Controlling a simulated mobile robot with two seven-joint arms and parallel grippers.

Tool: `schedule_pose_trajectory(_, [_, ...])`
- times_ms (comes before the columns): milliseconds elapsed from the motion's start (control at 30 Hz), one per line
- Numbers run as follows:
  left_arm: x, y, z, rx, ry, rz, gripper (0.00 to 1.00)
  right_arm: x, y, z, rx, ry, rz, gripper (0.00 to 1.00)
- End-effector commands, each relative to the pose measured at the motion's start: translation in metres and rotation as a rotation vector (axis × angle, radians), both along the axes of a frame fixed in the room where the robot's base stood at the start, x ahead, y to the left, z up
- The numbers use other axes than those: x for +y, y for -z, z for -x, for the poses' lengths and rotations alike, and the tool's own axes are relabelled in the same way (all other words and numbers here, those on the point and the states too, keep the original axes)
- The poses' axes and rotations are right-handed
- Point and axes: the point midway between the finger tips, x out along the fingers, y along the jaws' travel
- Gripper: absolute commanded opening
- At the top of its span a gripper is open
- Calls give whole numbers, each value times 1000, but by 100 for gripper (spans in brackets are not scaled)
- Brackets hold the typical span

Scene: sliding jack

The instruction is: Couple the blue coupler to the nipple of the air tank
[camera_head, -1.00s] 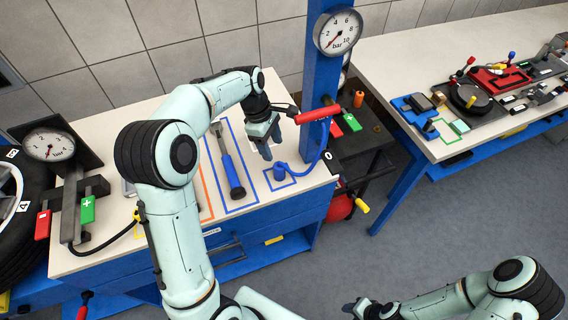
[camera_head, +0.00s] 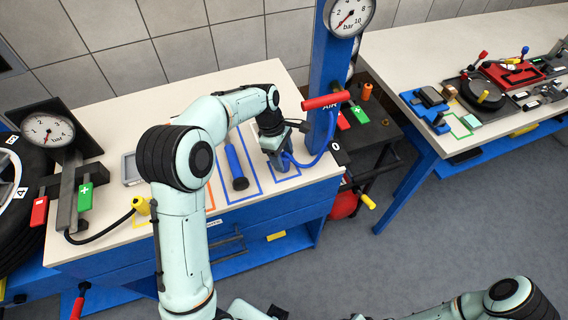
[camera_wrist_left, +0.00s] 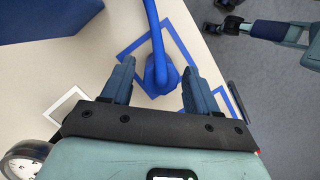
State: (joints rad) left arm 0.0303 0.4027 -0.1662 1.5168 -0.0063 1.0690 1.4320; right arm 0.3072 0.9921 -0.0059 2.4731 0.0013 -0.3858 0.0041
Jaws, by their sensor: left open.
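The blue coupler (camera_wrist_left: 158,76) stands inside a blue taped square on the workbench, with a blue hose (camera_head: 322,152) rising from it. My left gripper (camera_head: 280,163) is down over that square and hides most of the coupler in the head view. In the left wrist view its two fingers (camera_wrist_left: 159,88) are open, one on each side of the coupler, with gaps visible. The red air tank (camera_head: 343,205) is partly visible low under the dark cart; I cannot make out its nipple.
A blue post (camera_head: 322,85) with a gauge and a red handle (camera_head: 330,101) stands right behind the coupler. A blue-handled tool (camera_head: 236,168) lies in the taped outline to the left. A second bench (camera_head: 430,60) with parts stands at right, across free floor.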

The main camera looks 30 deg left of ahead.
Motion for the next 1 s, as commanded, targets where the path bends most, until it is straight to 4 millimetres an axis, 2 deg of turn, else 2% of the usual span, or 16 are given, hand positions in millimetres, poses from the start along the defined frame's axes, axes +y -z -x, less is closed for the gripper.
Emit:
schedule_pose_trajectory(767, [0,0,0,0,-1,0,60,0,-4,-3,-4,0,0,43])
schedule_pose_trajectory(933, [0,0,0,0,-1,0,8,0,-4,-3,-4,0,0,43])
schedule_pose_trajectory(1000, [0,0,0,1,-1,0,6,0,-4,-3,-4,0,0,43])
